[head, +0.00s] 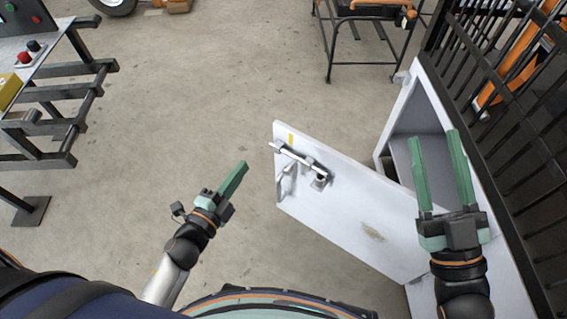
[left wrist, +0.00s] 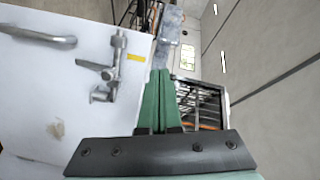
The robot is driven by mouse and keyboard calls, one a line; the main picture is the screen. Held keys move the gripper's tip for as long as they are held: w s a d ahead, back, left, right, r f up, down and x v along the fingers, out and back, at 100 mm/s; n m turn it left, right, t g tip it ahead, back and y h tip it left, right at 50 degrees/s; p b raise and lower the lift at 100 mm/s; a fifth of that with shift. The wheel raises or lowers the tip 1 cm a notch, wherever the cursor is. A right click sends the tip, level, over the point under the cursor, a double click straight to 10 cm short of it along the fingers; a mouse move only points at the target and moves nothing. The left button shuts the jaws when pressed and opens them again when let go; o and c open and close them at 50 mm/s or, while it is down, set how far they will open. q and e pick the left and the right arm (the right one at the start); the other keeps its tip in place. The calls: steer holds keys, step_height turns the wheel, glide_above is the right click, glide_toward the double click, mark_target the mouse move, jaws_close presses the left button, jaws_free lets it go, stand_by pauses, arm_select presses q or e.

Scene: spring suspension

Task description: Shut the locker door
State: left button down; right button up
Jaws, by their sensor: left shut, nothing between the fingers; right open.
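The locker door (head: 345,205) is white and stands wide open, swung out to the left of the locker. It has a metal bolt (head: 300,161) and a handle (head: 286,183) near its free edge. The white locker (head: 413,98) shows an open front with a shelf inside. My left gripper (head: 243,166) is shut and empty, to the left of the door's free edge and apart from it. In the left wrist view the door (left wrist: 60,95) fills the left side, beside the shut fingers (left wrist: 158,75). My right gripper (head: 435,134) is open and empty in front of the locker, hiding part of it.
A black barred fence (head: 490,60) runs along the locker's right side. A workbench with buttons (head: 50,90) stands at the left, and a metal-framed stand (head: 365,20) at the back. The floor (head: 200,90) between them is clear.

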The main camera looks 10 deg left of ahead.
arm_select(q)
step_height(320, 180, down, 5)
steer(key=d+m+h+b, duration=0.2)
steer(key=m+b, duration=0.3)
steer(key=b, duration=0.1)
glide_toward(290, 137)
steer(key=x, duration=0.6)
steer(key=shift+w+d, duration=0.1)
steer(key=shift+w, duration=0.3)
arm_select(e)
steer(key=s+n+y, duration=0.2)
steer(key=s+y, duration=0.1)
steer(key=s+a+n+y, duration=0.1)
steer(key=y, duration=0.1)
steer(key=shift+s+r+n+t, duration=0.3)
steer(key=shift+s+r+n, duration=0.05)
steer(key=shift+s+n, duration=0.05)
arm_select(q)
steer(key=shift+w+h, duration=0.15)
steer(key=shift+h, duration=0.25)
arm_select(e)
steer(key=shift+y, duration=0.4)
